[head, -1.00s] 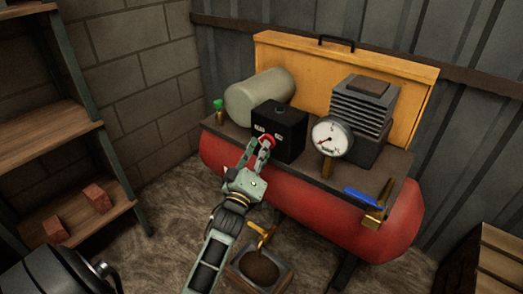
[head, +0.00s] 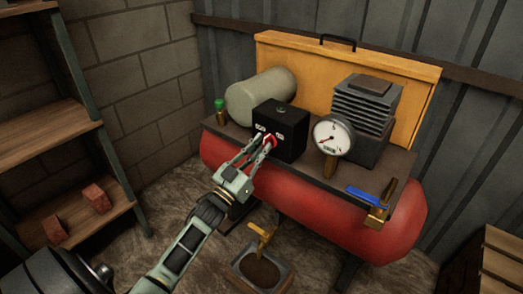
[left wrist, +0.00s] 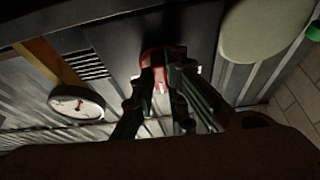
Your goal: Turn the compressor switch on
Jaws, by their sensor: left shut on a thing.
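The compressor is a red tank (head: 330,215) with a dark top plate. On it stands a black switch box (head: 291,132) with a red switch knob (head: 271,141) on its front, between two small pale labels. My left gripper (head: 264,145) reaches up from the lower left with its fingers at the knob, shut on it. In the left wrist view the red knob (left wrist: 153,60) sits between the two dark fingers (left wrist: 160,85), partly hidden by them. Which label the knob points to cannot be told. My right gripper is not in view.
A round gauge (head: 332,135) stands right of the box, and a valve with a blue handle (head: 366,197) is at the plate's right end. A small green-capped valve (head: 220,110) is at the left. A wooden shelf (head: 50,140) stands left, a crate (head: 490,262) lower right.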

